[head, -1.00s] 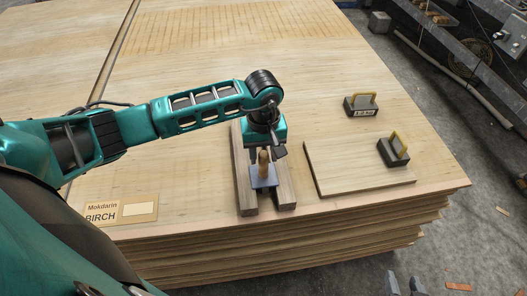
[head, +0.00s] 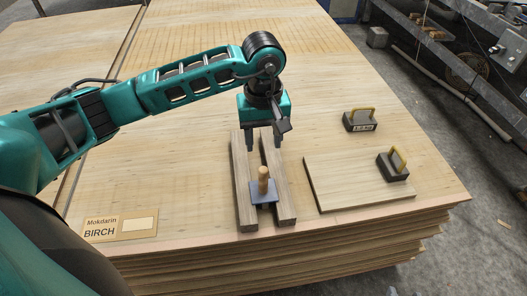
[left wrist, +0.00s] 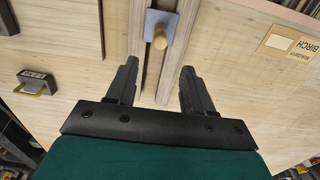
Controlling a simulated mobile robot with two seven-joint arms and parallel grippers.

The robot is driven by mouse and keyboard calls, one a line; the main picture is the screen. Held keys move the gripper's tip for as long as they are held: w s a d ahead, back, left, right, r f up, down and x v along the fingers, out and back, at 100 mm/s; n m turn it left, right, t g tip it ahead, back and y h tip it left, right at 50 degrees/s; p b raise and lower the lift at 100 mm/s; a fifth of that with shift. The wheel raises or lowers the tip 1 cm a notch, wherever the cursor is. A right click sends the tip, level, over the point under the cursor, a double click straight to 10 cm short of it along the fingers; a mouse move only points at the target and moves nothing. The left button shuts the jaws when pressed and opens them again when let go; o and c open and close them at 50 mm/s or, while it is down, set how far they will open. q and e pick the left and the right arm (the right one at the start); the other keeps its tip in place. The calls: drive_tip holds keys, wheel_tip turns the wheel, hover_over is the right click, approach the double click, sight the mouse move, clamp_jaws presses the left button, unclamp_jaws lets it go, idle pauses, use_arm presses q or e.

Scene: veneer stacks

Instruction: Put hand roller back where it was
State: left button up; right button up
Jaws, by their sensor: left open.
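The hand roller (head: 263,187), with an upright wooden handle and a blue-grey frame, rests across two parallel wooden rails (head: 243,185) near the front of the veneer stack. It also shows in the left wrist view (left wrist: 160,30), beyond the fingertips. My left gripper (head: 264,143) is open and empty above the far part of the rails, behind and above the roller, apart from it. In the left wrist view its two fingers (left wrist: 158,75) are spread wide. My right gripper is not in view.
A thin board (head: 355,183) lies right of the rails, with a yellow-handled weight (head: 393,165) on its right side. Another weight (head: 359,121) stands behind it. A Birch label (head: 120,226) lies front left. The veneer stack's front edge is close to the roller.

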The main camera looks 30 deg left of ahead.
use_arm(q)
drive_tip(key=s+d+n+g+h, duration=0.2)
drive_tip(key=s+d+n+h, duration=0.35)
drive_tip(key=d, duration=0.85)
drive_tip(key=s+d+r+n+t+h, duration=0.2)
drive_tip(key=d+r+n+t+h, duration=0.2)
drive_tip(key=d+r+n+h, duration=0.65)
drive_tip(key=w+a+f+n+t+y, duration=0.35)
drive_tip(key=a+n+t, duration=0.3)
drive_tip(key=n, duration=0.75)
drive_tip(key=w+a+f+n+t+y, duration=0.2)
drive_tip(key=a+f+n+t, duration=0.45)
drive_tip(key=n, duration=0.75)
drive_tip(key=s+a+f+n+g+y, duration=0.2)
drive_tip(key=s+a+f+n+y, duration=0.2)
drive_tip(key=f+n, duration=0.4)
drive_tip(key=s+a+f+n+g+y, duration=0.2)
drive_tip(key=s+a+f+n+y, duration=0.2)
drive_tip(key=f+n, duration=0.5)
drive_tip(key=s+n, duration=0.1)
drive_tip(key=s, duration=0.1)
drive_tip(key=shift+s, duration=0.35)
